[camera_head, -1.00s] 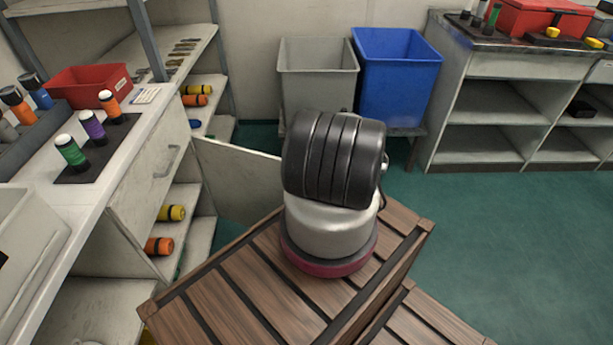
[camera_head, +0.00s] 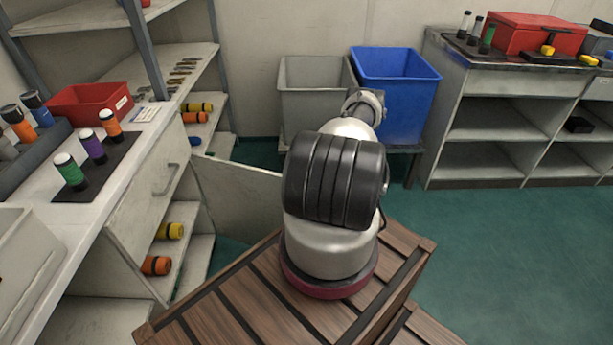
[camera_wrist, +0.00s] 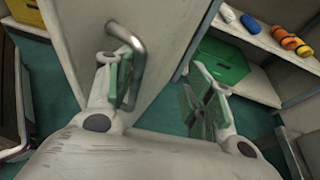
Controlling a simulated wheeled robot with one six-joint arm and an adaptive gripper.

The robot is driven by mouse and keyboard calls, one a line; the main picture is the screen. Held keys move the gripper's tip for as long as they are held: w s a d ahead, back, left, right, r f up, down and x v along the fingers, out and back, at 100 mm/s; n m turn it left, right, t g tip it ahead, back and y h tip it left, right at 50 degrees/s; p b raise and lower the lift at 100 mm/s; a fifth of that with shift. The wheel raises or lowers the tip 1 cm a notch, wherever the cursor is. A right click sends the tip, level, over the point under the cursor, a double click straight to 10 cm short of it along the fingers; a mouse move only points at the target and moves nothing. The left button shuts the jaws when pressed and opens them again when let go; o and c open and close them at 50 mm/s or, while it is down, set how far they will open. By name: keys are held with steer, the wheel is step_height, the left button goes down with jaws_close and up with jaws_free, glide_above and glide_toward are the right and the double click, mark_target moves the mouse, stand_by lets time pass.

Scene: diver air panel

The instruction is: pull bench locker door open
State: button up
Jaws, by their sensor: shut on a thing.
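The bench locker door (camera_head: 236,194) is a pale panel standing ajar from the left bench in the head view. Its outer face, with a curved metal handle (camera_wrist: 137,65), fills the upper middle of the wrist view. My gripper (camera_wrist: 162,95) has one green-padded finger on the handle side of the door and the other on the inner side. The left pad overlaps the handle in the picture. The jaws are shut on the door near its free edge. In the head view my arm hides the gripper and the handle.
Inside the locker are a green box (camera_wrist: 220,60) and orange and yellow canisters (camera_wrist: 289,38) on a shelf. A grey bin (camera_head: 316,100) and a blue bin (camera_head: 395,95) stand behind my arm. Green floor (camera_head: 500,260) is clear at right.

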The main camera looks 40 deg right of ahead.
steer(key=r+y, duration=0.1)
steer(key=r, duration=0.2)
steer(key=a+r+n+y, duration=0.1)
steer(key=r, duration=0.2)
steer(key=a+r+y, duration=0.1)
steer(key=r+y, duration=0.1)
steer(key=shift+s+r+t, duration=0.25)
steer(key=shift+r+t, duration=0.05)
steer(key=shift+r, duration=0.1)
steer(key=f+h, duration=0.1)
steer(key=f, duration=0.1)
steer(key=d+f+h, duration=0.1)
steer(key=f, duration=0.2)
steer(key=w+d+f+m+h, duration=0.1)
steer(key=f+h, duration=0.1)
steer(key=f, duration=0.1)
steer(key=shift+w+d+f, duration=0.1)
steer(key=shift+w+d, duration=0.2)
steer(key=shift+d, duration=1.15)
steer(key=shift+w+d, duration=0.25)
steer(key=shift+d, duration=1.2)
steer(key=shift+w+d+f, duration=0.1)
steer(key=shift+w+d, duration=0.2)
steer(key=shift+d, duration=1.15)
